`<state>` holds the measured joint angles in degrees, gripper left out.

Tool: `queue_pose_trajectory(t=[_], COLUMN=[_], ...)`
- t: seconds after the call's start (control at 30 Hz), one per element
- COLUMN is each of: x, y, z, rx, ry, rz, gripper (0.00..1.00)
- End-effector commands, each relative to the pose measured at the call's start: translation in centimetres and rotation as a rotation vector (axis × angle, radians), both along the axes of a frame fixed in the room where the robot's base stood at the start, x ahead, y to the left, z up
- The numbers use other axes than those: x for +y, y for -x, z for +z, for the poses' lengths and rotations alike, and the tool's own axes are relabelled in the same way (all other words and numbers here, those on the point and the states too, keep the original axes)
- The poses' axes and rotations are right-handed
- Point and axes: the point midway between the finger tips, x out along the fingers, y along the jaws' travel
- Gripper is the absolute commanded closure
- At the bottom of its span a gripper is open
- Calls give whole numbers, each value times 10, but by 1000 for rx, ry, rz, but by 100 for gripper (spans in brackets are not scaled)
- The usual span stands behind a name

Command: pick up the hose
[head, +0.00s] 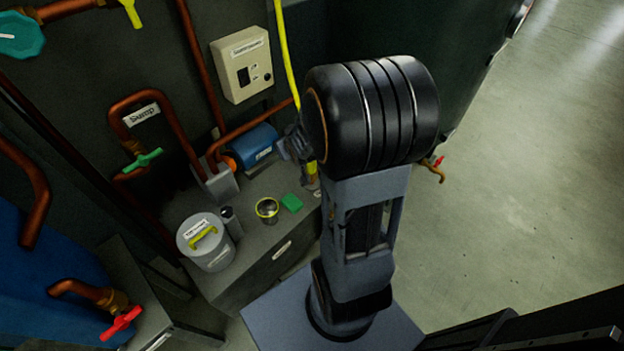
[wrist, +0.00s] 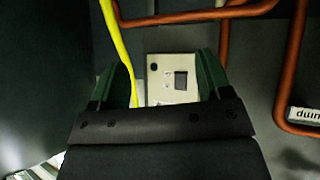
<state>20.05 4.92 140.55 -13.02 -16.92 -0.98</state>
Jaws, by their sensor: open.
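The yellow hose (head: 288,55) hangs down past the light control box in the head view, and its lower part runs in beside my gripper (head: 297,146). My gripper is partly hidden behind my arm. In the wrist view, my gripper (wrist: 165,80) is open, with two dark green fingers spread apart. The hose (wrist: 121,42) comes down from the top and passes close to the inner side of the left finger. I cannot tell whether it lies between the fingers or beyond them. A yellow and grey end piece (head: 312,178) shows below my gripper.
The control box (head: 241,65) is on the wall behind. Copper pipes (head: 193,60) run around it. A grey cabinet (head: 240,265) below bears a lidded can (head: 207,250), a small cup (head: 267,208), a green block (head: 291,202) and a blue motor (head: 256,146). Open floor (head: 530,190) lies right.

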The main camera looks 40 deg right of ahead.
Motion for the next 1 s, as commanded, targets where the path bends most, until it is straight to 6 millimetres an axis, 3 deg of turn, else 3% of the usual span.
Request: queue_pose_trajectory(t=[0.03,0.1,0.3,0.4,0.5,0.7,1.0], x=[-19,-39,-74,-83,-88,-94,-108], y=[-4,-8,3,15,27,37,-7], z=[-55,-94,-182,-211,-230,-246,-247], rx=[-49,-145,-398,-502,-585,-681,-703], ry=[5,19,27,23,19,18,19], rz=[-14,-17,-33,-48,-65,-85,-86], gripper=[28,28,28,28,28,28,28])
